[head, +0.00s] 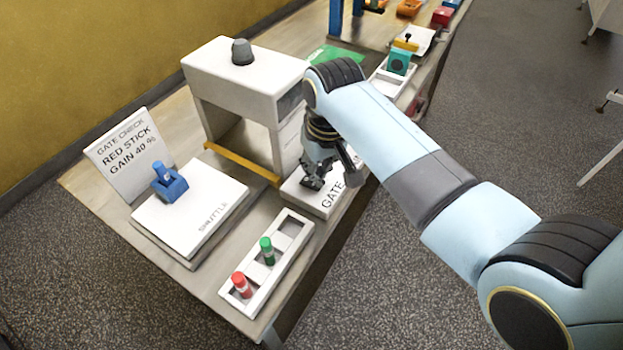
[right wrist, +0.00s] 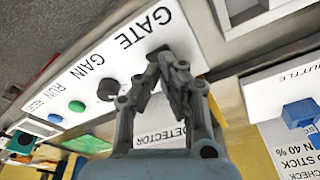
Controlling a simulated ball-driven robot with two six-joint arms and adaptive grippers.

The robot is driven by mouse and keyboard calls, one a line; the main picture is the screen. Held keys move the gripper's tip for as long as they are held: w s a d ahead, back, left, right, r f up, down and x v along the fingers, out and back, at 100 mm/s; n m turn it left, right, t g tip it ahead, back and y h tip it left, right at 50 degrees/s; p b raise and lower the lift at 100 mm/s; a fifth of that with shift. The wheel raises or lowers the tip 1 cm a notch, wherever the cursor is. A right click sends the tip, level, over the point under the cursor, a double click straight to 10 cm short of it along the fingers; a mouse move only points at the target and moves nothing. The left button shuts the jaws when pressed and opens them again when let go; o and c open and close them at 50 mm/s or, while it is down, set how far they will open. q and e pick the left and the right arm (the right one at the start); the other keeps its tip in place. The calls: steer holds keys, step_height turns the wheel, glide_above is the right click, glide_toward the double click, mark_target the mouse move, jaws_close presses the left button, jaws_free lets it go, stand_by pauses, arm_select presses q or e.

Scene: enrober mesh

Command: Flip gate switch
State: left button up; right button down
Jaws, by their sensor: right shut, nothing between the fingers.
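The white control panel marked GATE (head: 322,202) lies at the front edge of the bench. In the right wrist view the panel (right wrist: 88,68) carries the labels GATE, GAIN and RUN. My right gripper (head: 316,184) is shut and empty, pointing down at the panel. In the right wrist view its fingertips (right wrist: 167,58) are close beside the GATE label. A small dark shape there may be the gate switch, but the fingers cover it, and I cannot tell its position or whether they touch. My left gripper is not in view.
The white detector housing (head: 240,85) stands close behind. A rack (head: 263,290) with red and green sticks and a shuttle plate (head: 200,205) are to the left.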

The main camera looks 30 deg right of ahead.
steer(key=shift+f+b, duration=0.4)
steer(key=shift+f, duration=0.5)
stand_by(0.3)
step_height(320, 180, up, 3)
steer(key=p, duration=0.2)
steer(key=shift+f+p, duration=0.1)
steer(key=shift+p, duration=0.25)
steer(key=shift+r, duration=2.1)
